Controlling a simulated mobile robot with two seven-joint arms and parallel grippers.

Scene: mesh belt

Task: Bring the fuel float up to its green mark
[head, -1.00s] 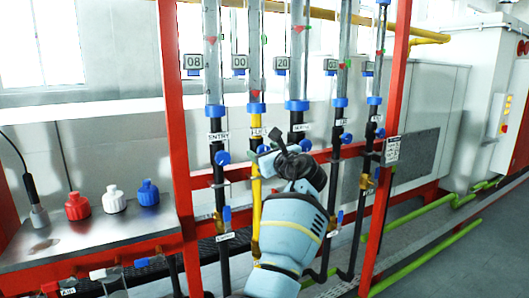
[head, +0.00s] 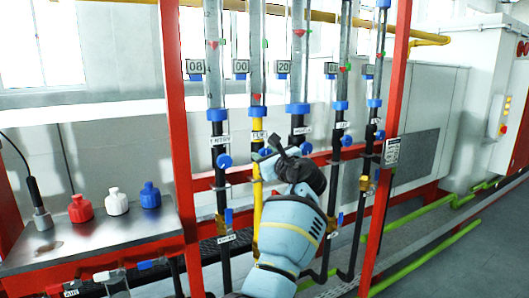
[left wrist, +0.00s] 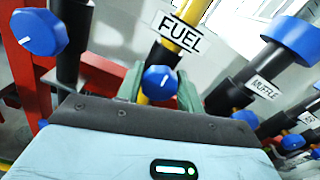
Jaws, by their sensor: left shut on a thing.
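The fuel tube (head: 257,30) is the second clear tube from the left, above a yellow pipe (head: 257,212) with a FUEL label, which also shows in the left wrist view (left wrist: 180,33). Its red float (head: 256,96) sits low in the tube, well below the green mark (head: 265,43). The display (head: 240,67) beside it appears to read 00. My left gripper (head: 264,154) is at the blue fuel knob (left wrist: 160,82). In the left wrist view its fingers stand on both sides of the knob, shut on it. My right gripper is out of view.
Neighbouring tubes have their own blue knobs, including the left one (left wrist: 38,32) and one by the MUFFLE label (left wrist: 264,90). Red frame posts (head: 178,120) flank the tubes. Red, white and blue bottles (head: 150,195) stand on a metal bench (head: 95,238) at left.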

